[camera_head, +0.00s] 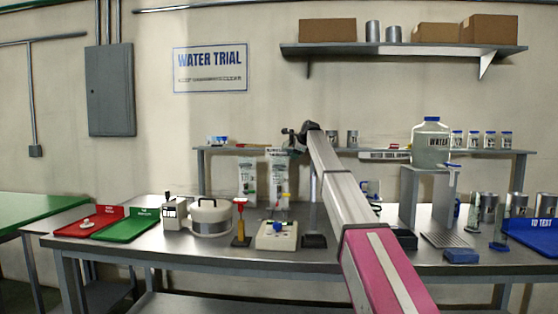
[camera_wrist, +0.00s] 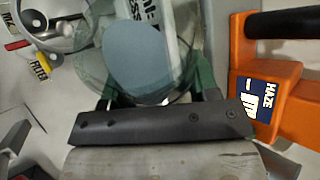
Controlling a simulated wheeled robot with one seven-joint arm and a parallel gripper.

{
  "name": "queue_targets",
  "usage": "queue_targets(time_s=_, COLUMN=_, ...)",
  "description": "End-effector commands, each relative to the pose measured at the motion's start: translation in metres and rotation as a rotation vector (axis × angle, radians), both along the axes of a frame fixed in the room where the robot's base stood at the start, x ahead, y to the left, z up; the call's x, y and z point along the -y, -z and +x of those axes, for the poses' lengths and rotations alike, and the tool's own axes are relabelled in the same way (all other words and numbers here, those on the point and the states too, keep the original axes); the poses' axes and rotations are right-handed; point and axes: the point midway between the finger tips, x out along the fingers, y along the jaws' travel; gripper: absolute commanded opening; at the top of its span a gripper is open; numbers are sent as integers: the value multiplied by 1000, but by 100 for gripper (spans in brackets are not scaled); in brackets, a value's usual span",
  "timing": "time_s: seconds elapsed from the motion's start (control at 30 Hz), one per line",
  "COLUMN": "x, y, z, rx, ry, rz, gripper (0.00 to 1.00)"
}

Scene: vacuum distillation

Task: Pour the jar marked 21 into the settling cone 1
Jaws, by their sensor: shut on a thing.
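My gripper (camera_head: 291,141) is raised at the end of my arm, by the top of the right-hand of two tall clear vessels with pale labels, which look like the settling cones (camera_head: 278,180) (camera_head: 247,178). I cannot read which is cone 1. In the wrist view, my gripper's green fingers (camera_wrist: 155,85) are shut on a clear jar (camera_wrist: 92,75). A grey-blue round patch shows at the jar, and a pale panel with dark letters shows behind it. The number 21 is not readable. The jar's tilt is unclear, and the arm hides part of the head view.
An orange device marked HAZE (camera_wrist: 268,90) is close on the wrist view's right. A white pot (camera_head: 209,217), a control box (camera_head: 277,236) and red and green trays (camera_head: 138,226) stand on the bench. A water tank (camera_head: 431,150) stands on a raised stand at right.

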Motion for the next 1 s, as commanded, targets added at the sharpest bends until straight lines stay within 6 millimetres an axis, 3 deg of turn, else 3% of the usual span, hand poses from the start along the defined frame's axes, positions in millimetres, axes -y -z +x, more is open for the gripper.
queue_targets(time_s=1.0, x=2, y=-5, z=1, rx=75, ry=0, rz=-115, gripper=25)
